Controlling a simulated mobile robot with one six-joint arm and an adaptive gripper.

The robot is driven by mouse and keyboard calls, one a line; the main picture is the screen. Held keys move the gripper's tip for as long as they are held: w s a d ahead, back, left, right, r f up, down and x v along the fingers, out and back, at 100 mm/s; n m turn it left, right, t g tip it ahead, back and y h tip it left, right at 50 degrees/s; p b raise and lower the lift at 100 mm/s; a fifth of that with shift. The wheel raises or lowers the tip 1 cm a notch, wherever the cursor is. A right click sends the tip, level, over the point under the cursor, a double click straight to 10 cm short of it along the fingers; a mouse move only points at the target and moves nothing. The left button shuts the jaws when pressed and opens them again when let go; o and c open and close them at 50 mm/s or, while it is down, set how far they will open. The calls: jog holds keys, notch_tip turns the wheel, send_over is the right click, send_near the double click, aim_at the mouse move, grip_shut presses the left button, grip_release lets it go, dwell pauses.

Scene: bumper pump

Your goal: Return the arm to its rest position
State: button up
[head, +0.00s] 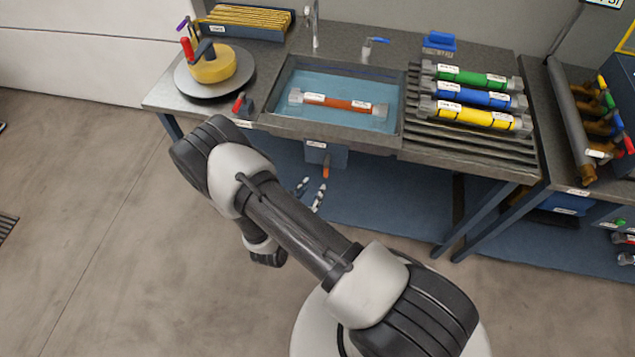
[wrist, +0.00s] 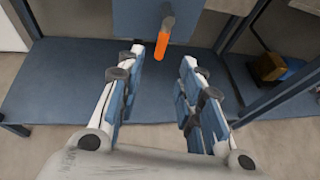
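My gripper (wrist: 163,73) is open and empty in the wrist view, its two fingers apart over the blue lower shelf. In the head view my gripper (head: 309,198) shows only as fingertips, partly hidden behind my arm. It hangs in front of the workbench, below the bench top. My arm is bent, with its elbow at the upper left of my base. An orange handle (wrist: 162,45) under a blue box (wrist: 140,18) lies just beyond the fingertips in the picture. I cannot tell the exact distance to it.
The workbench (head: 425,152) carries a sink (head: 345,83) with a red tube (head: 337,104) in it. Green, blue and yellow tubes (head: 478,118) lie on the ribbed right side. A yellow part (head: 213,67) sits on a round plate (head: 205,91). The floor (head: 90,220) at left is clear.

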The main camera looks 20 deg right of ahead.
jog(key=shift+v, duration=0.75)
jog(key=d+r+m+g+h, duration=0.4)
jog(key=r+m, duration=0.3)
jog(key=r, duration=0.8)
jog(key=s+d+r+m+g+y, duration=0.1)
jog(key=s+d+r+m+g, duration=0.1)
jog(key=s+r+m, duration=0.3)
jog(key=s+d+r+m+g+y, duration=0.1)
jog(key=s+d+r+m+g, duration=0.2)
jog(key=r, duration=0.4)
jog(key=s+a+r+m+t+y, duration=0.4)
jog(key=s+a+r+m+y, duration=0.6)
jog(key=r, duration=0.4)
jog(key=s+m+y, duration=0.1)
jog(key=s, duration=0.1)
jog(key=shift+s+m, duration=0.25)
jog(key=shift+m, duration=0.15)
